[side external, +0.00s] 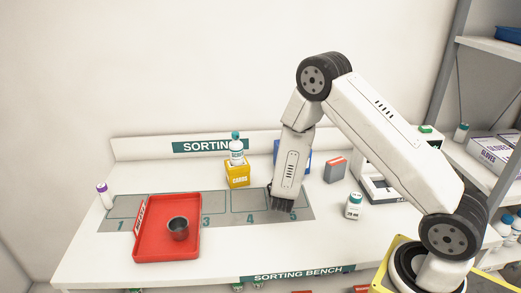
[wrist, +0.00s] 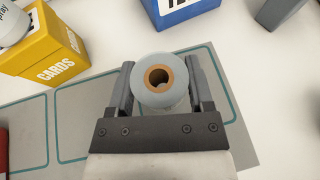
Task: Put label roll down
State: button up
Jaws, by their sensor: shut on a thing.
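The label roll (wrist: 160,98) is pale grey-blue with a brown core. In the wrist view it sits between the two fingers of my gripper (wrist: 160,70), which is shut on it, with its core hole facing the camera. In the side view my gripper (side external: 281,203) points down, low over the grey numbered mat (side external: 220,202), by the slot marked 5. The roll is hidden there behind the gripper. I cannot tell whether the roll touches the mat.
A yellow CARDS box (side external: 237,178) with a bottle (side external: 236,155) above it stands behind the mat. A blue box (wrist: 185,12) is beyond the gripper. A red tray (side external: 155,243) with a metal cup (side external: 178,232) covers part of the mat's left. A small jar (side external: 353,207) stands right.

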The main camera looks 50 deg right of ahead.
jog(key=shift+f, duration=0.1)
jog(key=shift+f, duration=1.7)
jog(key=shift+f, duration=0.15)
jog(key=o, duration=1.3)
jog(key=shift+c, duration=0.2)
jog(key=shift+s+a+r, duration=0.25)
jog(key=shift+a+r, duration=0.15)
jog(key=shift+a, duration=0.05)
jog(key=v, duration=1.1)
jog(key=shift+d, duration=0.1)
